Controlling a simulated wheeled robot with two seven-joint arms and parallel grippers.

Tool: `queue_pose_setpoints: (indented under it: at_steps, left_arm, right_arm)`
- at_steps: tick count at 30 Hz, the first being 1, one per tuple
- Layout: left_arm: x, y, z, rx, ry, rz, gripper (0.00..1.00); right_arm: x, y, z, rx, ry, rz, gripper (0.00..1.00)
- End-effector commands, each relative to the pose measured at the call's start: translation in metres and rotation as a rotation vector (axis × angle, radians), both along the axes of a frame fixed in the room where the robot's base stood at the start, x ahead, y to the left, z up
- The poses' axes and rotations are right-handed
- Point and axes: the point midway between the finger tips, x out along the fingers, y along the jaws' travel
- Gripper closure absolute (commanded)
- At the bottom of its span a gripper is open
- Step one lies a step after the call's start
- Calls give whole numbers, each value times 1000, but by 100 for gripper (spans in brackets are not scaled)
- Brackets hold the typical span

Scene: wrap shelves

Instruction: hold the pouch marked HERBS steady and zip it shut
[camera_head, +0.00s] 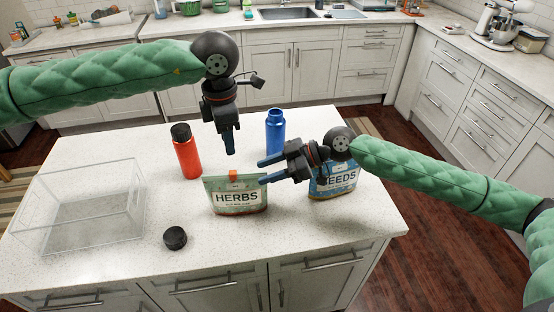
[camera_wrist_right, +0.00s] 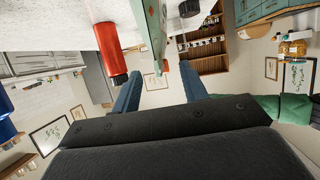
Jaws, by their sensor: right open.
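The green pouch marked HERBS (camera_head: 236,199) stands upright on the island, with an orange tab (camera_head: 233,173) on its top edge. My left gripper (camera_head: 230,152) points down above the pouch, apart from it. Its fingers overlap in the head view, so their gap cannot be judged. My right gripper (camera_head: 261,172) is open, its blue fingers pointing left at the pouch's upper right corner. In the right wrist view the pouch (camera_wrist_right: 153,28) shows edge-on, beyond and between the open fingers (camera_wrist_right: 160,85). Nothing is held in the right fingers.
A pouch marked SEEDS (camera_head: 334,184) stands behind my right gripper, partly hidden. A red bottle (camera_head: 187,155) and a blue bottle (camera_head: 275,132) stand farther back. A clear bin (camera_head: 80,205) is at left. A black lid (camera_head: 175,238) lies in front. The front right countertop is clear.

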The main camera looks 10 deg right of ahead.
Motion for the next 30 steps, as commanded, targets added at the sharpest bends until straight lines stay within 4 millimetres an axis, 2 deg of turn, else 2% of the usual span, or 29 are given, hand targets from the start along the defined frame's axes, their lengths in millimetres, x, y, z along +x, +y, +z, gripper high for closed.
queue_pose_setpoints:
  at_steps: [3, 9, 15, 23, 30]
  left_arm:
    - [0, 0, 0, 0, 0, 0, 64]
    - [0, 0, 0, 0, 0, 0, 64]
    - [0, 0, 0, 0, 0, 0, 64]
    - [0, 0, 0, 0, 0, 0, 64]
    - [0, 0, 0, 0, 0, 0, 64]
  right_arm:
    - [2, 18, -6, 1, -2, 2, 56]
    - [4, 38, -15, 1, -1, -1, 56]
    - [5, 46, -19, 0, 1, -1, 56]
    - [5, 47, -19, 0, 0, -1, 56]
    - [5, 47, -19, 0, 0, -1, 100]
